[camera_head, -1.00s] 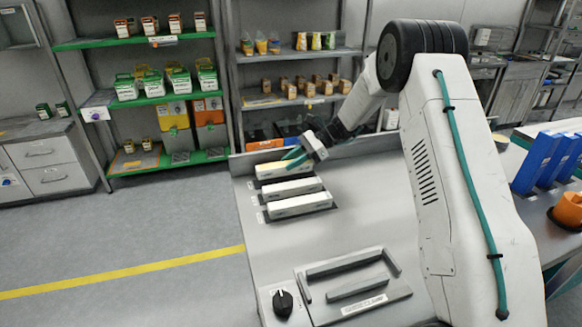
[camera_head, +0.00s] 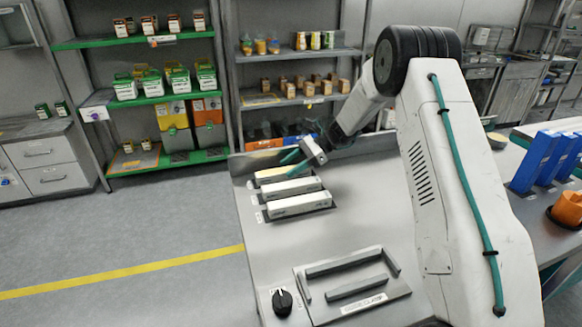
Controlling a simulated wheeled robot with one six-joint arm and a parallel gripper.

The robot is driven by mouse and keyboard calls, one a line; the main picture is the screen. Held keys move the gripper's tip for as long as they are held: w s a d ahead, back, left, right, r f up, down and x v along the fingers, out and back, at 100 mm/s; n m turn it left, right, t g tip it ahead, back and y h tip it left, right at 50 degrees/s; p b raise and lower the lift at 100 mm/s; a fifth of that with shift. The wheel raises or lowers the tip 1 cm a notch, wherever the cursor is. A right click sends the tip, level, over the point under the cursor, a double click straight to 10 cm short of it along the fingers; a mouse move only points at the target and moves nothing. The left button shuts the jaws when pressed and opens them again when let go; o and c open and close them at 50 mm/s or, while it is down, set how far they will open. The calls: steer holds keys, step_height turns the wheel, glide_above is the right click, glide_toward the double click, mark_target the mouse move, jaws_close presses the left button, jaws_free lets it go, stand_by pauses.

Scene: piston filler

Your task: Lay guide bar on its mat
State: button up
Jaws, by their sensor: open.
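Three long pale bars lie side by side on dark mats on the steel table. The farthest bar (camera_head: 270,175) has a yellowish top and lies over the farthest mat; the picture is too small to show how squarely. The middle bar (camera_head: 290,189) and the nearest bar (camera_head: 300,205) lie on their own mats. The nearest mat (camera_head: 264,216) shows as a dark edge. My gripper (camera_head: 291,163) is open, its teal fingers right at the farthest bar's right half. Whether a finger touches the bar cannot be told.
At the table's front are a grey clamp plate with raised bars (camera_head: 358,292) and a black knob (camera_head: 282,302). The table (camera_head: 300,245) is clear between these and the pale bars. A raised rim runs behind the bars. Blue holders (camera_head: 540,160) and an orange cup (camera_head: 567,209) stand right.

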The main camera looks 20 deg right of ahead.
steer(key=v, duration=1.1)
steer(key=s+a+r+n+g+h, duration=0.1)
steer(key=s+a+r+n+h, duration=0.3)
steer(key=s+r, duration=0.55)
steer(key=s+a+r+n+h, duration=0.2)
steer(key=s+a+r+n, duration=0.4)
steer(key=s, duration=0.7)
steer(key=s+d+f+n+t+h, duration=0.1)
steer(key=s+n+h, duration=0.5)
steer(key=s, duration=1.8)
steer(key=shift+s+d+n+t, duration=0.25)
steer(key=shift+d+n+t, duration=0.45)
steer(key=shift+d+n, duration=0.4)
